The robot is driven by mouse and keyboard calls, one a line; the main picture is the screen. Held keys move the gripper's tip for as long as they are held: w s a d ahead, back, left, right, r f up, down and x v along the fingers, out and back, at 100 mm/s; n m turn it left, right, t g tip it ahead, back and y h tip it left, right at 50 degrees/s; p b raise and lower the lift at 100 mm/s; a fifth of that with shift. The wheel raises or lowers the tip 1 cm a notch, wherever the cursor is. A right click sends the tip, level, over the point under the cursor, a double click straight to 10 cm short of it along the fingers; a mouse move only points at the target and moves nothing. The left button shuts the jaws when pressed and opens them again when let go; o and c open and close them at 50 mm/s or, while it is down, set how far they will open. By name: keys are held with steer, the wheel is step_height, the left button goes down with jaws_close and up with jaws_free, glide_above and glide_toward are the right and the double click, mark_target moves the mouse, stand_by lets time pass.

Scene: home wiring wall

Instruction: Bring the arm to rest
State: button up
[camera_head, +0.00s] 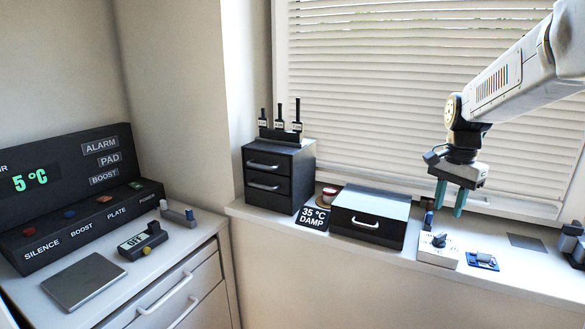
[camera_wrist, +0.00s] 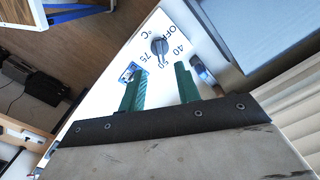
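My gripper (camera_head: 451,197) has green fingers and hangs from my arm above the window sill at the right. Its fingers are apart with nothing visible between them; they also show in the wrist view (camera_wrist: 158,88). Below it on the sill is a white dial box (camera_head: 437,251) with a dark knob (camera_head: 439,240). In the wrist view the dial box (camera_wrist: 140,48) lies beyond the fingertips, its knob (camera_wrist: 159,46) near the marks OFF, 40, 50 and 75 °C. The gripper appears apart from the box.
A black case (camera_head: 370,215) and a drawer unit (camera_head: 280,175) stand left on the sill (camera_head: 520,282). A small blue part (camera_head: 482,261) sits right of the dial box. Blinds (camera_head: 370,100) hang close behind the arm. A control panel (camera_head: 75,195) reading 5 °C stands on the left cabinet.

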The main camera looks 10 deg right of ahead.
steer(key=s+a+n, duration=0.6)
steer(key=s+a, duration=0.2)
steer(key=s, duration=0.6)
steer(key=s+a+n+t, duration=0.1)
steer(key=s+a+n, duration=0.6)
steer(key=s, duration=0.7)
steer(key=shift+a, duration=0.9)
